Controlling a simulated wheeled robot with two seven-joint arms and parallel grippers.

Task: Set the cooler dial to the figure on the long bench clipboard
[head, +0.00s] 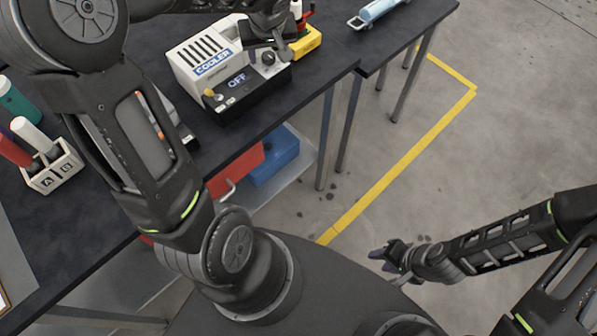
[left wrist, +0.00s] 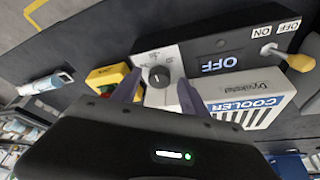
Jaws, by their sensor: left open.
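The cooler (head: 195,58) is a white vented box with a black front panel on the dark bench. Its display (head: 237,80) reads OFF. The dial (left wrist: 158,76) is a dark round knob on a pale plate with small marks too small to read. My left gripper (left wrist: 160,92) is open, its two fingers on either side of the dial in the left wrist view; I cannot tell whether they touch it. A yellow-tipped lever (left wrist: 300,62) sits beside ON and OFF labels. My right gripper (head: 385,260) hangs over the floor, its jaw gap unclear. No readable clipboard figure shows.
A yellow box (head: 306,43) stands just beyond the cooler. A white holder marked A and B (head: 52,172) with coloured cylinders is at left. A brown-edged board (head: 3,303) is cut off at the lower left. A light blue item (head: 378,10) lies on the far bench.

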